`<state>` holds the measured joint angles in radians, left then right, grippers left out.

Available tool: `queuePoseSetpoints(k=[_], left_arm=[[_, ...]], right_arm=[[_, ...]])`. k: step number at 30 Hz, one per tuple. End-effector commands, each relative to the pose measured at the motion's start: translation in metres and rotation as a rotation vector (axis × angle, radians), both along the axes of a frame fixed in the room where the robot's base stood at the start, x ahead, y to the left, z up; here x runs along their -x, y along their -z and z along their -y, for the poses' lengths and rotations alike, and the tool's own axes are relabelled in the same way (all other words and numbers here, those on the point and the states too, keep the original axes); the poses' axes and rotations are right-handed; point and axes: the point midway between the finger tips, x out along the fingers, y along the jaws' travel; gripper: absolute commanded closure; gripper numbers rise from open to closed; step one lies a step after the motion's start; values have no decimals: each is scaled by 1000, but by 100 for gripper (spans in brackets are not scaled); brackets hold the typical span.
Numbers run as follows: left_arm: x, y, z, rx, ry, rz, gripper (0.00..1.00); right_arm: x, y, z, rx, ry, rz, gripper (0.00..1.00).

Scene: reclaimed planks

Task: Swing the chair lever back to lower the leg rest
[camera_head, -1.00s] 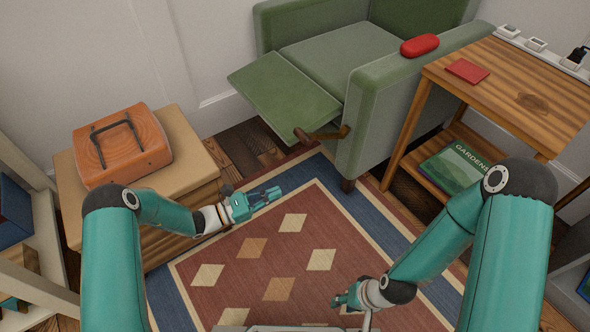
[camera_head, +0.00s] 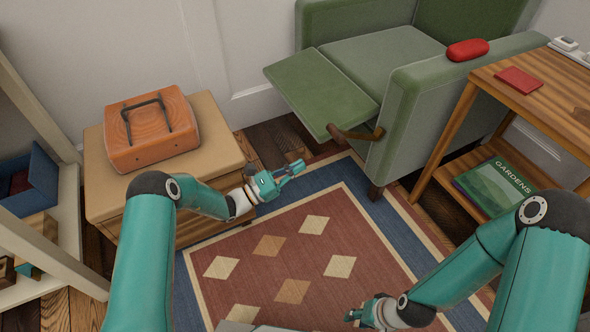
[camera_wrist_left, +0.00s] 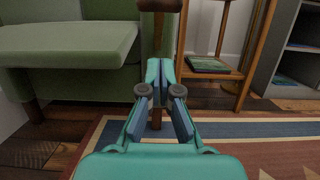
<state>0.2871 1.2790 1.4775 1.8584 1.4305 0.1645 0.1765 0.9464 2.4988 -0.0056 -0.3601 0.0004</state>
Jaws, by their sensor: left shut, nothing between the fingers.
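The green armchair (camera_head: 418,110) stands at the back with its leg rest (camera_head: 325,88) raised and sticking out to the left. The brown wooden lever (camera_head: 357,135) is on the chair's side, by the leg rest's near corner. My left gripper (camera_head: 297,168) is shut and empty, apart from the lever, to its lower left over the rug. In the left wrist view its fingers (camera_wrist_left: 163,90) point at the chair, and the lever (camera_wrist_left: 160,5) shows at the top edge. My right gripper (camera_head: 352,316) hangs low near the bottom edge; its fingers are too small to judge.
A tan-topped cabinet (camera_head: 225,135) with an orange case (camera_head: 150,128) stands left of my left gripper. A wooden side table (camera_head: 545,95) is right of the chair. A red case (camera_head: 467,50) lies on the armrest. The patterned rug (camera_head: 310,262) is clear.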

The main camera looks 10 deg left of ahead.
Motion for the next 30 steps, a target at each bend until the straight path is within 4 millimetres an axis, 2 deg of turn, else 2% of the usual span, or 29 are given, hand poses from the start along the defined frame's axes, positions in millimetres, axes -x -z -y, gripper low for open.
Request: queuePoseSetpoints(k=[3,10,12,18,29,30], left_arm=[[-14,-3,22,-1,4,5,100],[-39,-17,56,0,3,5,100],[-42,-29,59,-1,2,4,100],[-48,-47,67,-1,2,1,100],[-49,-51,69,0,1,-2,100],[-49,-51,74,1,2,-1,100]], right_arm=[[0,14,0,0,0,0,65],[0,31,0,0,0,0,65],[0,34,0,0,0,0,65],[0,40,0,0,0,0,65],[0,40,0,0,0,0,65],[0,40,0,0,-1,-1,65]])
